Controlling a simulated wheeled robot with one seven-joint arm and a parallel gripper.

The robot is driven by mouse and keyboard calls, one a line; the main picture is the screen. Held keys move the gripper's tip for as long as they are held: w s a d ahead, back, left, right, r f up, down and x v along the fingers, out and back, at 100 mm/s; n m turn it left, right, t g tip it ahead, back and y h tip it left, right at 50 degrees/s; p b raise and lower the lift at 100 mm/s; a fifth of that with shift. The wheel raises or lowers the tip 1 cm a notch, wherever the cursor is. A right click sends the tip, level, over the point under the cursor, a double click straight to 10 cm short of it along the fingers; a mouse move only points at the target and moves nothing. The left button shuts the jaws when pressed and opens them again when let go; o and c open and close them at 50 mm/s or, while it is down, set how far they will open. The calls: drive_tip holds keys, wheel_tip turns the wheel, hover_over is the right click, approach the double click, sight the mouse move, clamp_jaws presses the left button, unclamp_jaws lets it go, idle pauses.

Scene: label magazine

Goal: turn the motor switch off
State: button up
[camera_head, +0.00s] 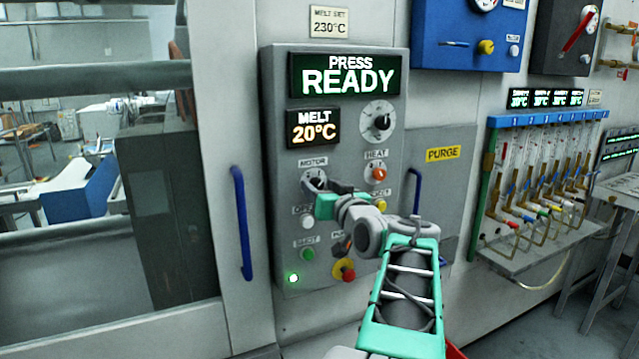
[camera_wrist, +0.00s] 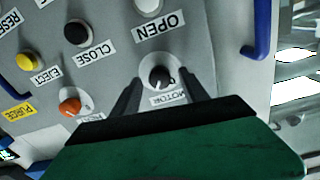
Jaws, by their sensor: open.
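The motor switch is a dark round knob with a white pointer mark (camera_wrist: 160,75) above its MOTOR label in the wrist view, where the panel appears turned over. My gripper (camera_wrist: 163,80) is open, with one dark finger on each side of the knob. Whether the fingers touch it cannot be told. In the head view my gripper (camera_head: 318,191) is at the panel just below the MOTOR label and partly hides the switch. The grey control panel (camera_head: 278,130) shows PRESS READY and MELT 20°C on its displays. A green lamp (camera_head: 292,279) is lit at its lower left.
The orange heat knob (camera_head: 379,174) is right of the motor switch. A white button (camera_head: 307,222), green button (camera_head: 308,254) and red stop button (camera_head: 344,269) lie below. Blue handles stand left (camera_head: 241,222) and right (camera_head: 414,190) of the panel.

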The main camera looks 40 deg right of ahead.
drive_tip(key=shift+w+d, duration=0.1)
drive_tip(key=shift+w, duration=0.3)
clamp_jaws()
idle(0.4)
